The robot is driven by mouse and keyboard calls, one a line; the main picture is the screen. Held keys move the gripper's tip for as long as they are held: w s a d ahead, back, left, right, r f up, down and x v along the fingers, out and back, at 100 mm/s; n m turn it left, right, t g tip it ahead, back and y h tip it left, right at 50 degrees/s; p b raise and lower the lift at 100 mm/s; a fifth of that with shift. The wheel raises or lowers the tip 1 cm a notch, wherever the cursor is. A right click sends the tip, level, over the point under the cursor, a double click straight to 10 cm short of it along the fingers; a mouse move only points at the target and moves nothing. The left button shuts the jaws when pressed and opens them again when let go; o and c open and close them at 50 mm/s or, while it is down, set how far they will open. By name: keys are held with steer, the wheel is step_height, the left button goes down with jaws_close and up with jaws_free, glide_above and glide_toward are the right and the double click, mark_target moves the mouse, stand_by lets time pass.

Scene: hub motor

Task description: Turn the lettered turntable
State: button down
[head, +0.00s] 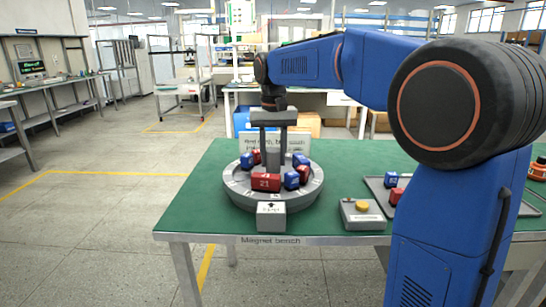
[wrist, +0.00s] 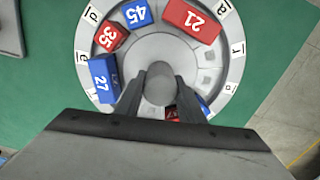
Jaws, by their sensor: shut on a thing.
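The lettered turntable (head: 235,190) is a round grey disc on the green bench, with white letter labels around its rim. Red and blue numbered blocks stand in a ring on it, among them red 21 (head: 265,182), and in the wrist view blue 45 (wrist: 137,13), red 35 (wrist: 111,35) and blue 27 (wrist: 103,79). My gripper (head: 273,160) reaches straight down to the turntable's middle. In the wrist view its fingers are shut on the round grey centre knob (wrist: 159,88). A red and a blue block at the near side are partly hidden by my gripper.
A grey block with an arrow label (head: 271,217) stands at the turntable's front. A grey box with a yellow button (head: 361,213) is to its right. A tray (head: 377,183) with red and blue blocks lies farther right, partly behind my arm. The bench's left front is clear.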

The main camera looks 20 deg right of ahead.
steer(key=shift+m, duration=3.4)
steer(key=c, duration=1.2)
jaws_free()
steer(key=shift+r, duration=0.15)
step_height(320, 180, up, 17)
steer(key=shift+r, duration=0.1)
